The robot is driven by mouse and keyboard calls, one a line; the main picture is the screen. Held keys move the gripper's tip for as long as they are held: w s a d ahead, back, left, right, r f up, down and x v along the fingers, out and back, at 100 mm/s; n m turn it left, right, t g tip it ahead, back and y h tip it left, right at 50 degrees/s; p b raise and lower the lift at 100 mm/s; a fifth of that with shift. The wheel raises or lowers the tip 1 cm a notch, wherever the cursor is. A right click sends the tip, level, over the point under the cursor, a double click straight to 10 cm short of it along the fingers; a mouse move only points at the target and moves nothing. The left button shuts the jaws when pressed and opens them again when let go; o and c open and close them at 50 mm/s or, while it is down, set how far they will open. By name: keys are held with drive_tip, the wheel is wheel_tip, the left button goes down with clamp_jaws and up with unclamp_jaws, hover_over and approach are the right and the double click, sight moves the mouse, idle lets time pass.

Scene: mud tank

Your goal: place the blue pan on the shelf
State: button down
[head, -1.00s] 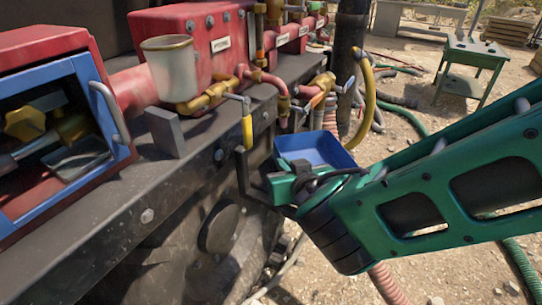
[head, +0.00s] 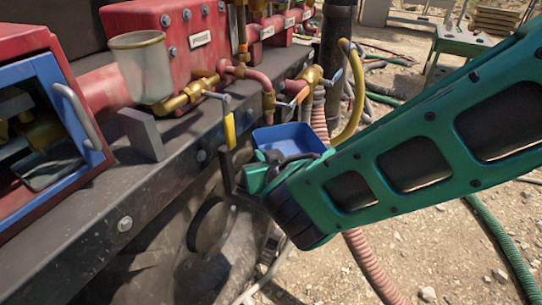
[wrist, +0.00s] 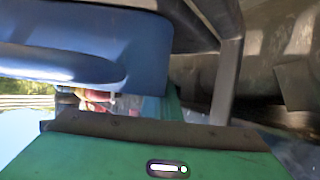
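The blue pan (head: 290,136) is an open, shallow tray held at the end of my green arm, beside the tank's right side. My gripper (head: 258,180) appears shut on its near side; the finger contact is hidden in the head view. In the wrist view the pan (wrist: 100,45) fills the upper left as a blue wall, with a grey angled bar (wrist: 231,75) to its right. I cannot tell for sure which surface is the shelf; a dark flat ledge (head: 85,200) runs along the tank's top edge, left of the pan.
A blue-framed red box (head: 95,140) and a clear cup (head: 142,65) stand over the ledge. A yellow-handled valve (head: 229,130) and brass pipes (head: 312,76) lie close to the pan. Hoses (head: 375,265) cross the gravel. A green table (head: 455,45) is far back.

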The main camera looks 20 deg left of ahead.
drive_tip(key=c, duration=2)
unclamp_jaws()
drive_tip(key=shift+w, duration=0.15)
drive_tip(key=v, duration=1.2)
drive_tip(key=shift+r, duration=0.15)
